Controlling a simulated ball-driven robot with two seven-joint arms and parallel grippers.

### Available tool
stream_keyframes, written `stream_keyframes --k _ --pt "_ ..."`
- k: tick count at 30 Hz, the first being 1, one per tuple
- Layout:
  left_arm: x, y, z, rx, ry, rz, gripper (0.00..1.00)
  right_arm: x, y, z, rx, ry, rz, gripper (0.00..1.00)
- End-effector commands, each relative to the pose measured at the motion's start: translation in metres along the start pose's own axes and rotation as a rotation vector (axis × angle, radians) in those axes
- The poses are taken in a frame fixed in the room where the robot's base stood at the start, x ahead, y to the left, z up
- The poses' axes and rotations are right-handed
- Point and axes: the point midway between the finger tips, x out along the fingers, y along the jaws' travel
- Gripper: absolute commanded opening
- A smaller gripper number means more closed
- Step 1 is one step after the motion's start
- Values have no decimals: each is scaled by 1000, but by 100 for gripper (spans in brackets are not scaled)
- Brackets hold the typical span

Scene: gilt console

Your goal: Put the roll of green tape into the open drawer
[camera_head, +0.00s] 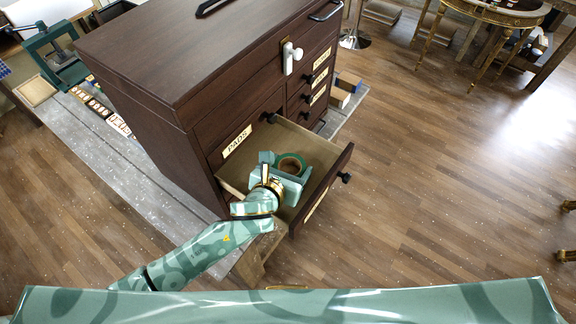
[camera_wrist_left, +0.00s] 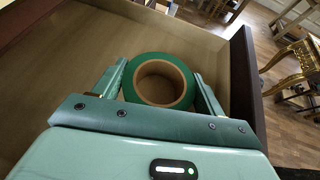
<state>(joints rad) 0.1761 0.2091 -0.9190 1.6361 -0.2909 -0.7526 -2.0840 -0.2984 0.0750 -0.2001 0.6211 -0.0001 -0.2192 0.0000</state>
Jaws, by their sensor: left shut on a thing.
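The roll of green tape (camera_head: 291,163) has a brown core and sits between the fingers of my left gripper (camera_head: 281,166), which is shut on it. In the left wrist view the roll (camera_wrist_left: 158,81) is held flat, with its open core facing the camera, between both fingers. The open drawer (camera_head: 235,184) juts from the dark wooden cabinet, and my gripper and the tape are over its inside. The drawer floor also shows in the left wrist view (camera_wrist_left: 60,60). I cannot tell whether the tape touches the floor. My right gripper is not in view.
The dark cabinet (camera_head: 170,60) has closed drawers with labels, black knobs and a white latch (camera_head: 291,57). A label reading PADS (camera_head: 237,141) is on its front. Grey bench top (camera_head: 150,185) lies around it. A gilt table (camera_head: 497,14) stands far right. Open wooden floor lies to the right.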

Motion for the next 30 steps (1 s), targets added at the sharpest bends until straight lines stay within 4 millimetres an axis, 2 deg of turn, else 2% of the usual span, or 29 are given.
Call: stream_keyframes --k 1,2,3,4,15,17,27,30 --pt "1 0 -2 1 -1 0 46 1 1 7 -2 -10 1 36" --pt "1 0 -2 1 0 0 77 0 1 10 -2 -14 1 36" --pt "1 0 -1 1 0 0 88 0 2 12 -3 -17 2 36" --pt "1 0 -1 1 0 0 93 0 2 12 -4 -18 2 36" --pt "-4 1 3 1 -1 1 93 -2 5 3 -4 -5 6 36" --pt "-14 1 2 2 -1 0 93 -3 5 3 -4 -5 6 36" --pt "-91 1 2 0 0 0 93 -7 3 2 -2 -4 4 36" --pt "-107 1 1 1 0 1 93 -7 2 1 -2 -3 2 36"
